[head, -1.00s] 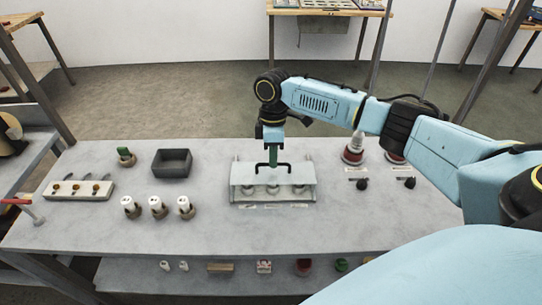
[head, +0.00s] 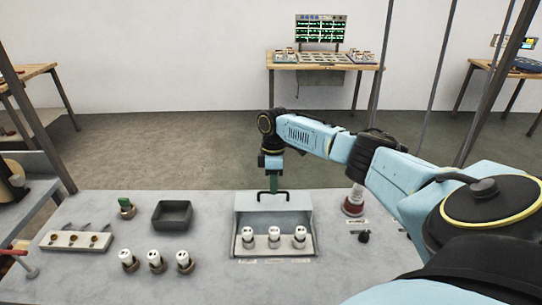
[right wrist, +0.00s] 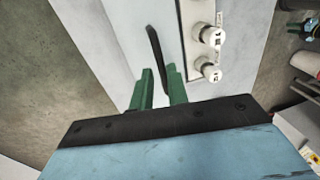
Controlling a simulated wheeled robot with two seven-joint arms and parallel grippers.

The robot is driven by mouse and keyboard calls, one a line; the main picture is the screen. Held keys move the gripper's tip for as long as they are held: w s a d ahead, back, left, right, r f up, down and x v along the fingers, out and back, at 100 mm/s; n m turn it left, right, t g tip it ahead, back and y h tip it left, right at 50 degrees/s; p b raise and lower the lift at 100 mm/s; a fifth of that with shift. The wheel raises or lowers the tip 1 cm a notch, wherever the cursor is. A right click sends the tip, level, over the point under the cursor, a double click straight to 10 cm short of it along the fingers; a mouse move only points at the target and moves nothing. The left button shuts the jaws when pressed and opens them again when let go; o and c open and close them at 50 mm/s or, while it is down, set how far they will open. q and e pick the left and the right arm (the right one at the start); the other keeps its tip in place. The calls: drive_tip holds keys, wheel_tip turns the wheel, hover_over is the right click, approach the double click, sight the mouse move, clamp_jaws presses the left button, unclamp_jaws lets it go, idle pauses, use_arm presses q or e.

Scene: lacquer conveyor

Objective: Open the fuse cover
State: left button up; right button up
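The fuse cover (head: 262,218) is a pale grey panel that stands raised behind a row of three white fuses (head: 274,238) in a fuse box (head: 272,254). The fuses show uncovered in front of it. A black handle (head: 260,197) is on the cover's top edge. My right gripper (head: 273,190) is at this handle from above, its green fingers on either side of the bar. My left gripper is not in view.
Left of the box stand a dark open tray (head: 172,230), several loose white-topped fuses (head: 156,260) and a fuse holder strip (head: 75,241). Bare grey worktop (head: 208,208) lies between tray and box.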

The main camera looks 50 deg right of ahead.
drive_tip(key=shift+o, duration=1.3)
wheel_tip(320, 180, up, 13)
drive_tip(key=w+d, duration=0.1)
drive_tip(key=w, duration=0.1)
drive_tip(key=shift+d, duration=0.4)
drive_tip(key=shift+s, duration=0.1)
